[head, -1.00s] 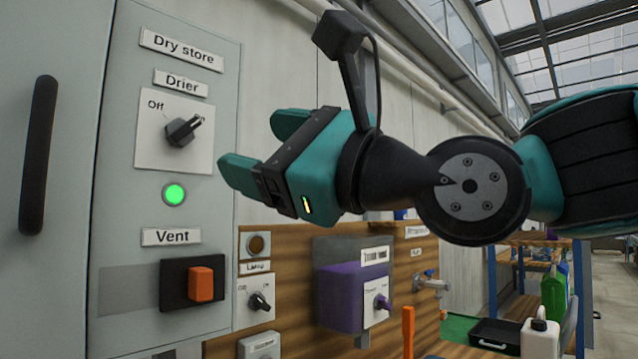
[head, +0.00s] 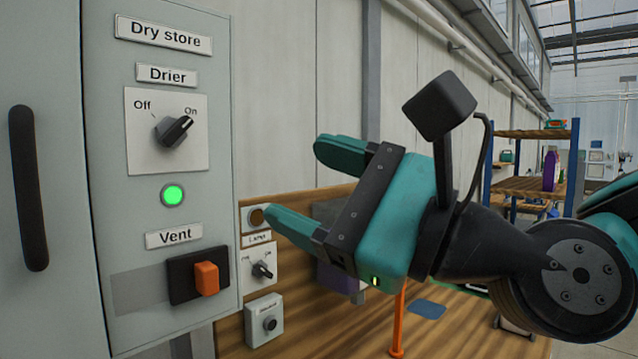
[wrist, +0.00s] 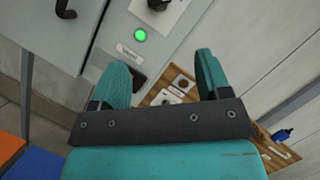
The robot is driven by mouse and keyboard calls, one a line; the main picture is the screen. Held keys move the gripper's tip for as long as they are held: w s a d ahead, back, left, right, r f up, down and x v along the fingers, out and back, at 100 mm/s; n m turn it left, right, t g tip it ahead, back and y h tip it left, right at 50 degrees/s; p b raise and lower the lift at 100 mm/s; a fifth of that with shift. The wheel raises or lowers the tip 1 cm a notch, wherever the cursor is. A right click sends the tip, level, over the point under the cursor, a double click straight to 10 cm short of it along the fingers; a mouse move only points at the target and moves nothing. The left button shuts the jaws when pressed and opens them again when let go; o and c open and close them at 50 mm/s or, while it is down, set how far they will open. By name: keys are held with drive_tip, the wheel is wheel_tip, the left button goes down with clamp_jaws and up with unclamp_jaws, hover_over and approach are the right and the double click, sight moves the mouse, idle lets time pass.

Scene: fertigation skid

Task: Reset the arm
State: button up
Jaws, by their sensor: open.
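My gripper (head: 305,190) is open and empty, its teal fingers apart and pointing left towards the grey Dry store cabinet (head: 100,100). It is clear of the panel. In the wrist view my gripper (wrist: 165,75) also shows nothing between its fingers. The Drier knob (head: 174,131) points to On, and the green lamp (head: 173,195) below it is lit. The orange Vent switch (head: 206,279) sits in a black housing at the bottom of the panel. The green lamp also shows in the wrist view (wrist: 140,35).
A black door handle (head: 28,188) is at the far left. A small knob (head: 263,269) and a round button box (head: 264,320) are on the wooden board. A purple box is partly hidden behind my gripper. Shelving (head: 530,160) stands at the right.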

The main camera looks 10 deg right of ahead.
drive_tip(key=shift+s+d, duration=0.1)
wheel_tip(320, 180, down, 14)
drive_tip(key=s+n+g+h, duration=0.2)
drive_tip(key=n+g+h, duration=0.45)
drive_tip(key=n, duration=0.65)
drive_tip(key=s+d+f+n+g+h, duration=0.6)
drive_tip(key=d+f+n, duration=0.3)
drive_tip(key=n, duration=0.1)
drive_tip(key=shift+d, duration=0.35)
drive_tip(key=shift+f, duration=0.1)
